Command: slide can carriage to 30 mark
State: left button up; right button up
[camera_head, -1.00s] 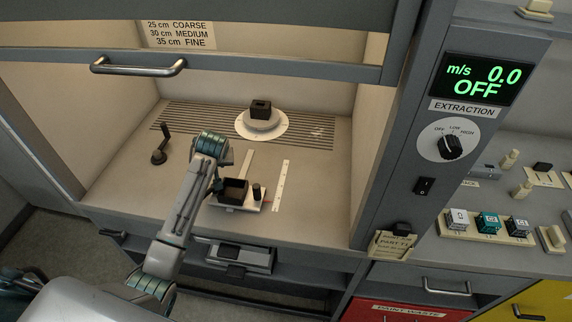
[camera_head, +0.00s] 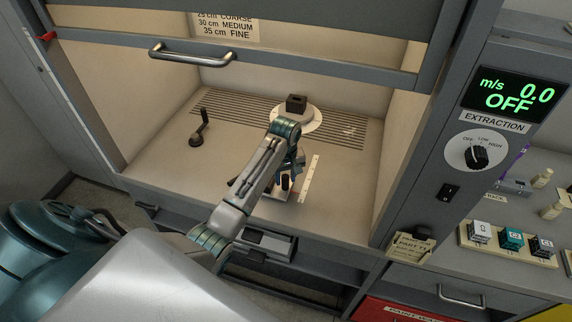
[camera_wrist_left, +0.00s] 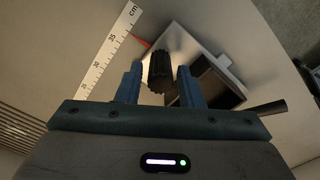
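The can carriage is a light plate with a dark open box (camera_wrist_left: 215,85) and a black ribbed knob (camera_wrist_left: 160,68). Its red pointer (camera_wrist_left: 141,42) reaches toward the white cm scale (camera_wrist_left: 110,50), near the 35 end. In the head view the scale (camera_head: 309,178) lies just right of the carriage, which my left arm largely covers. My left gripper (camera_wrist_left: 159,85) is open, with its blue fingers on either side of the knob and a visible gap on the left. In the head view the gripper (camera_head: 287,183) is over the carriage. My right gripper is not in view.
A raised sash with a handle (camera_head: 192,57) spans the hood above. A crank lever (camera_head: 198,130) stands at the left. A dark block (camera_head: 296,103) sits on a white round base behind. The extraction display (camera_head: 508,96) reads 0.0, OFF.

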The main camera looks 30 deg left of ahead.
pick_arm(q)
jog(key=shift+f, duration=1.4)
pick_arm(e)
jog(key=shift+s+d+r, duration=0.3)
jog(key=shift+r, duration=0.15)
pick_arm(q)
jog(key=shift+c, duration=0.2)
